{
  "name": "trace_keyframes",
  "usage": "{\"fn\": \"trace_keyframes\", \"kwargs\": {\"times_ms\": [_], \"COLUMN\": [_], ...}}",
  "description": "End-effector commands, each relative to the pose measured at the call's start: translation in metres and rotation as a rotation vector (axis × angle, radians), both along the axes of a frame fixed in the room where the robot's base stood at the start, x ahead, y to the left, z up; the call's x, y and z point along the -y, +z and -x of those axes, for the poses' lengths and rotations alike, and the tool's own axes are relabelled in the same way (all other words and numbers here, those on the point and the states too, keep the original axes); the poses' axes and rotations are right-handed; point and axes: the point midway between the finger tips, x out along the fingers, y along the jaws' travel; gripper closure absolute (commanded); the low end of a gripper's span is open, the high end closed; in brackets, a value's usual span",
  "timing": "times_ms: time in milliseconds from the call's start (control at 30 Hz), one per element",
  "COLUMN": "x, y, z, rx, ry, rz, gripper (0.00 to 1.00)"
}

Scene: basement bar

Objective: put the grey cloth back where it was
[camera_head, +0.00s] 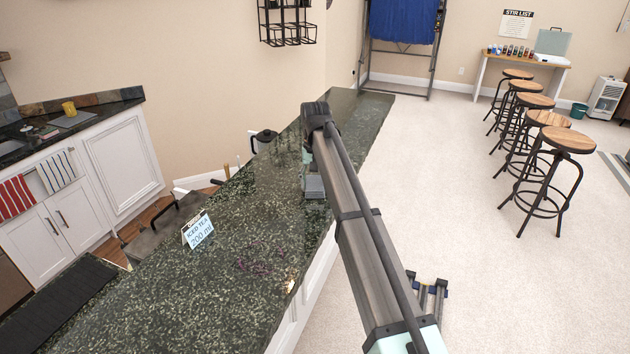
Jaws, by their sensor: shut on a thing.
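My arm reaches up from the bottom right over the dark green stone counter (215,255). Its dark upper joint is above the far half of the counter. A small grey thing (313,187) shows at the arm's left edge, low over or on the counter. It is partly covered, and I cannot tell whether it is the grey cloth or how it is held.
An iced tea sign (198,231) stands on the counter's left side, near a dark mat (65,305). A dark jug (264,141) is behind the counter. Several stools (568,140) stand right; carpet between is clear.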

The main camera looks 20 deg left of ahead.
Motion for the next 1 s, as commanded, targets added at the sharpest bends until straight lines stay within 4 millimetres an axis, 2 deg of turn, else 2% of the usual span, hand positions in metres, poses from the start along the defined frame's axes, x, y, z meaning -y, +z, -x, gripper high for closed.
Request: {"fn": "trace_keyframes", "kwargs": {"times_ms": [200,233,300,600,767,867,1000], "x": [0.0,0.0,0.0,0.0,0.0,-0.001,-0.001], "y": [-0.004,-0.003,-0.003,-0.003,0.004,0.015,0.04], "z": [0.0,0.0,0.0,0.0,-0.001,-0.001,-0.002], "rx": [0.0,0.0,0.0,0.0,0.0,0.001,0.002], "ry": [0.0,0.0,0.0,0.0,0.0,0.0,0.0], "rz": [0.0,0.0,0.0,0.0,0.0,0.0,-0.002], "gripper": [0.71,0.31,0.13,0.13,0.13,0.13,0.13]}}
